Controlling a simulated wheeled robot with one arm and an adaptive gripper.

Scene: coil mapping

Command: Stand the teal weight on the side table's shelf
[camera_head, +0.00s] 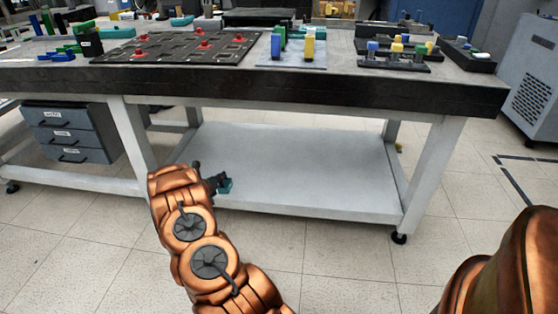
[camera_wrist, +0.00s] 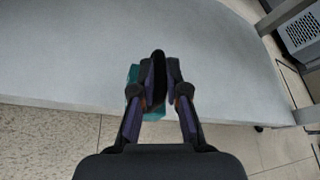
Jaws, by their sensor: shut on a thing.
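The teal weight (camera_head: 226,186) is at the front left part of the side table's lower shelf (camera_head: 300,170), in my gripper (camera_head: 217,183). In the wrist view my gripper (camera_wrist: 160,84) is shut on the weight (camera_wrist: 132,82), whose teal edges show left of and below the fingers. A dark upright part stands between the fingertips; I cannot tell if it belongs to the weight. The fingers hide most of the weight. The pale shelf (camera_wrist: 70,50) lies behind it, and its front edge runs close by. I cannot tell whether the weight touches the shelf.
The rest of the shelf is bare. The dark-edged tabletop (camera_head: 330,93) above carries a black board with red pieces (camera_head: 180,45) and coloured blocks. Legs stand at the shelf's left and right (camera_head: 430,175). A drawer unit (camera_head: 70,132) stands left, a grey cabinet (camera_head: 530,75) right.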

